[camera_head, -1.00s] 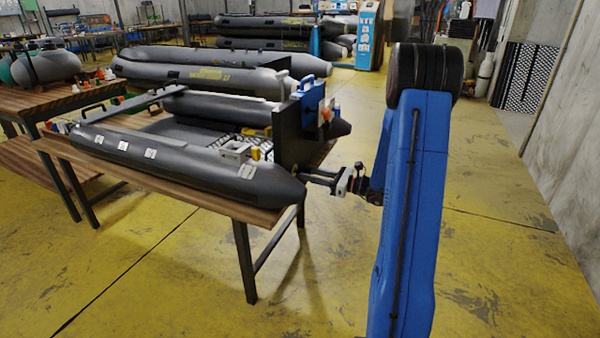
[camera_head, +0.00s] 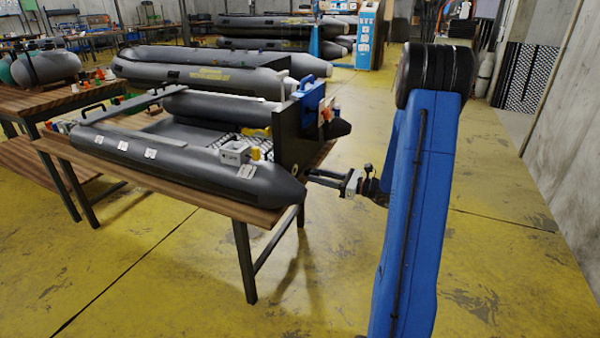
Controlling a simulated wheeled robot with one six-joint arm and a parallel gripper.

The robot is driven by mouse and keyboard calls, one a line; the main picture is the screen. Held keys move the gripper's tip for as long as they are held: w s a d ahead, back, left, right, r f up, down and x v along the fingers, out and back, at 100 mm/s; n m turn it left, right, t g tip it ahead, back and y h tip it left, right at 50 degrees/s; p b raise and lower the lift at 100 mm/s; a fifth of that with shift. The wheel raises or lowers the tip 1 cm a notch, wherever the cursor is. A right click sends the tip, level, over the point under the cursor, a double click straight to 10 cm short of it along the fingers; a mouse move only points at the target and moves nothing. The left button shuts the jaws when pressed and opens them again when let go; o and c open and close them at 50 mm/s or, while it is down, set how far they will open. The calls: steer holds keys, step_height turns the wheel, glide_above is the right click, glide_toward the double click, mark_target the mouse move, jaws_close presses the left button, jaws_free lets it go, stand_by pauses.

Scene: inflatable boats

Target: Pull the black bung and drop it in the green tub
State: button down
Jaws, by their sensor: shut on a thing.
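My gripper (camera_head: 314,175) is at the stern of the grey inflatable boat (camera_head: 190,165), just right of its black transom (camera_head: 290,138) and close to the tube's pointed tail. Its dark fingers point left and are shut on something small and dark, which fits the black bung. The bung itself is too small and hidden by the fingers to make out. I cannot tell whether it is still in the transom.
The boat lies on a wooden table (camera_head: 225,207) with dark legs. Blue and orange fittings (camera_head: 318,100) stand on the transom. More grey boats (camera_head: 200,70) lie behind, and another table (camera_head: 60,84) stands at the left. The yellow floor (camera_head: 490,230) is clear at the right.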

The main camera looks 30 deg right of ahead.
steer(key=shift+s+d, duration=0.2)
steer(key=shift+s, duration=0.05)
stand_by(0.4)
steer(key=shift+v, duration=1.7)
steer(key=shift+w+f, duration=0.1)
